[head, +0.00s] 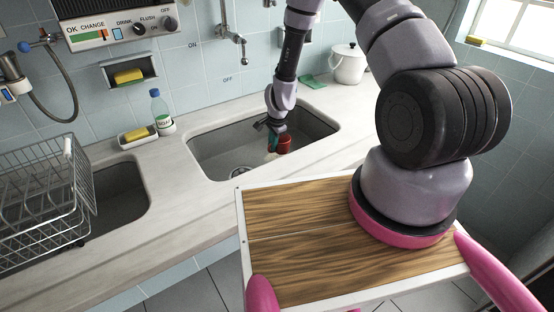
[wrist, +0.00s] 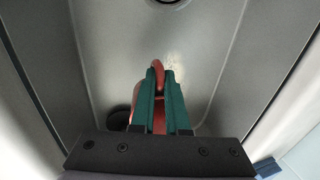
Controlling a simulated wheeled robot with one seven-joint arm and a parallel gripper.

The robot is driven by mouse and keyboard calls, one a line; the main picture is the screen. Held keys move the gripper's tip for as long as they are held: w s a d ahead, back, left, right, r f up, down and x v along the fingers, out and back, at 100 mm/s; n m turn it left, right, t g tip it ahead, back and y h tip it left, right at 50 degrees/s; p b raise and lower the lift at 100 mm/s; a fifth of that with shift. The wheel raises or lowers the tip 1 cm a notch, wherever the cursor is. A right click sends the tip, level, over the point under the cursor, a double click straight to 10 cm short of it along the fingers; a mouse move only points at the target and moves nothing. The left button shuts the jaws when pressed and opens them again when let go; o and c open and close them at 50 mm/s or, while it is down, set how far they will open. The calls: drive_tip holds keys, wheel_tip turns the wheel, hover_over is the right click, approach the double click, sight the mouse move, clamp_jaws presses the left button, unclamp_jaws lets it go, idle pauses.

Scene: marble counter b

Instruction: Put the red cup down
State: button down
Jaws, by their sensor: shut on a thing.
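The red cup (head: 284,144) is at my gripper (head: 272,131), inside the right-hand sink (head: 225,148) in the head view. In the wrist view my gripper (wrist: 160,98) has its teal fingers closed on the red cup (wrist: 159,72); a red curved part, likely the handle, shows between and beyond the fingertips. Most of the cup is hidden behind the fingers in that view. I cannot tell whether the cup touches the sink floor.
The drain (head: 241,172) lies at the front of the sink, with a pale patch (wrist: 174,68) on its floor. A tap (head: 232,38) is behind. A soap bottle (head: 161,112), a sponge dish (head: 137,137) and a wire rack (head: 42,190) stand left. A white pot (head: 348,64) stands right.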

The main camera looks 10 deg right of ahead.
drive_tip(key=x, duration=0.2)
drive_tip(key=s+x, duration=0.1)
drive_tip(key=x, duration=0.3)
drive_tip(key=shift+d+f, duration=0.25)
drive_tip(key=shift+f, duration=0.1)
drive_tip(key=c, duration=0.9)
unclamp_jaws()
drive_tip(key=shift+f, duration=0.1)
